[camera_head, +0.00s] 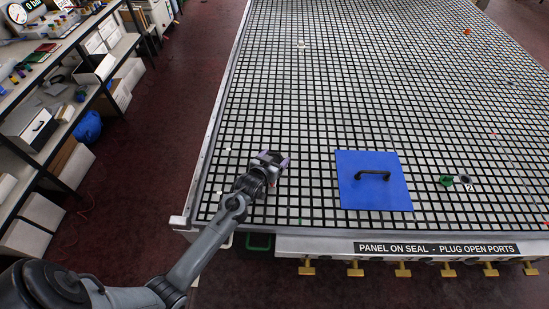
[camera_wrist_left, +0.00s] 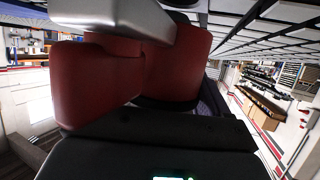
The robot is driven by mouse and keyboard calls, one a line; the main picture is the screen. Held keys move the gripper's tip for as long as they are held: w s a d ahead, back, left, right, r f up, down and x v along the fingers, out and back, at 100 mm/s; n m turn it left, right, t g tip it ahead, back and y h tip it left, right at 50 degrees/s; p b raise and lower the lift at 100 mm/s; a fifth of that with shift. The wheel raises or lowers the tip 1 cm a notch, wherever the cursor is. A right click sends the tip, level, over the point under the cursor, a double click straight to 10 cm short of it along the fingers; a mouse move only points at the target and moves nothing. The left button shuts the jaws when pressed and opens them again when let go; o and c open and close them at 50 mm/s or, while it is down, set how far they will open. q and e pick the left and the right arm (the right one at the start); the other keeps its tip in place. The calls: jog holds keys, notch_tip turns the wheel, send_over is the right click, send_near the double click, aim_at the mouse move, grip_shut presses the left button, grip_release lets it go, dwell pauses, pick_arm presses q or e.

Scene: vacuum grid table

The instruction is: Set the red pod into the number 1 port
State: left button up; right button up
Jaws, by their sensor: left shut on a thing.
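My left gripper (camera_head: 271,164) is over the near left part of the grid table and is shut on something. In the left wrist view, a dark red body (camera_wrist_left: 180,70) fills the space at the gripper; it looks like the red pod, seen very close and partly covered by a silver part. In the head view only a little red shows by the gripper. A grey ring-like port (camera_head: 465,180) with a label that seems to read 2 is at the right. I cannot make out a number 1 label. My right gripper is not in view.
A blue panel (camera_head: 350,190) with a black handle lies on the grid table (camera_head: 320,110). A green round piece (camera_head: 446,181) sits beside the grey port. A small white item (camera_head: 301,44) is farther back. Cluttered shelves (camera_head: 50,110) stand left. Much of the grid is bare.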

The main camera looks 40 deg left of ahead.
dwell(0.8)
pick_arm(q)
jog(key=shift+f+p, duration=0.1)
jog(key=shift+p, duration=0.3)
dwell(0.4)
jog(key=shift+f, duration=0.35)
dwell(0.5)
jog(key=shift+f, duration=0.35)
dwell(0.8)
dwell(0.4)
jog(key=o, duration=1.2)
jog(key=shift+c, duration=0.2)
jog(key=shift+o, duration=0.2)
jog(key=shift+f, duration=0.1)
